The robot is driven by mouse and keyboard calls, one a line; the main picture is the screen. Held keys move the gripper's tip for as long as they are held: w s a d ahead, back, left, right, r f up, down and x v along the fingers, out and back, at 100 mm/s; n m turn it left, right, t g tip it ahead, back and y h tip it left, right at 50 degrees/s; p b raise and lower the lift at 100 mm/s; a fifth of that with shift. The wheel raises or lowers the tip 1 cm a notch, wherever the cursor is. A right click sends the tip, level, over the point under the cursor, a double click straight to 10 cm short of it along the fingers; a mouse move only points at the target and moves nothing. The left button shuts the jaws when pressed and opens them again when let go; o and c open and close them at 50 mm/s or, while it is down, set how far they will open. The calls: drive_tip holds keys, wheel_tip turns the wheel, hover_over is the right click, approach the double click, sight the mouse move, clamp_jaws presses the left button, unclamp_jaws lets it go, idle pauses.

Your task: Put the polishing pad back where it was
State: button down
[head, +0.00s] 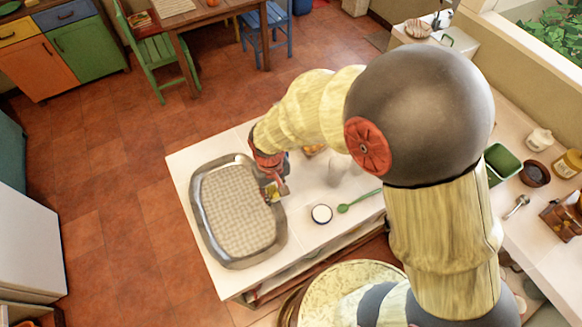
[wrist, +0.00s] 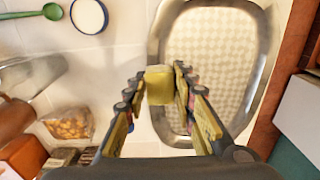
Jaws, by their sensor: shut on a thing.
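My gripper (head: 275,188) hangs over the right edge of the metal tray (head: 281,240). It is shut on a small yellow block, which I take to be the polishing pad (wrist: 159,86). In the wrist view the pad sits between the fingertips, in front of the tray's near-left rim. The tray has a pale checked bottom, and its bare rim shows in the wrist view (wrist: 157,40). In the head view the pad is small and partly hidden by the fingers. I cannot tell how high it is above the counter.
A white round dish (head: 321,214) and a green spoon (head: 358,201) lie on the white counter (head: 300,240) right of the tray. A clear bag of orange snacks (wrist: 70,124) lies close to the gripper. The counter's left edge drops to the tiled floor (head: 110,215).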

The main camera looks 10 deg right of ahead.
drive_tip(key=shift+s+a+r, duration=0.1)
drive_tip(key=shift+a+r, duration=0.05)
drive_tip(key=shift+a, duration=0.05)
drive_tip(key=w+d+f, duration=0.4)
drive_tip(key=w+d, duration=0.1)
drive_tip(key=w, duration=0.1)
hover_over(298, 186)
drive_tip(key=f, duration=0.4)
drive_tip(key=shift+s+a+f, duration=0.25)
drive_tip(key=shift+a+f, duration=0.1)
drive_tip(key=shift+f, duration=0.05)
drive_tip(key=shift+w+d+f, duration=0.15)
drive_tip(key=shift+d+f, duration=0.1)
drive_tip(key=shift+f, duration=0.15)
drive_tip(key=shift+w+f+p, duration=0.15)
drive_tip(key=shift+f+p, duration=0.15)
drive_tip(key=shift+f, duration=1.4)
drive_tip(key=shift+d, duration=0.1)
drive_tip(key=c, duration=1.5)
unclamp_jaws()
drive_tip(key=shift+f, duration=0.1)
